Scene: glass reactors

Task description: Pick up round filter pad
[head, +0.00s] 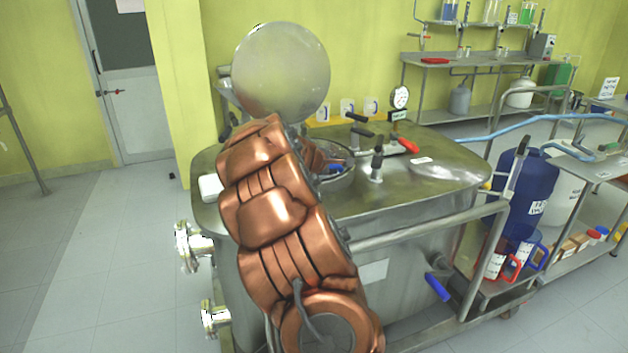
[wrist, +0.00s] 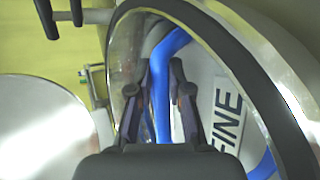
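The round filter pad is a white disc with the black letters "FINE" and a blue strap or handle, seen in the wrist view (wrist: 205,75). It lies inside the round steel opening (wrist: 125,45) of the tank. In the head view only a bit of blue (head: 335,169) shows in the opening. My gripper (wrist: 162,68) reaches into the opening, with its two dark fingers apart on either side of the blue strap. A thin gap shows between the strap and the right finger. My arm hides most of the gripper in the head view.
The round lid (head: 282,72) stands raised behind my arm and shows at left in the wrist view (wrist: 45,125). The tank top (head: 440,172) carries clamps, valves with red and black handles, and a gauge (head: 399,97). A steel handrail (head: 430,226) runs along its front.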

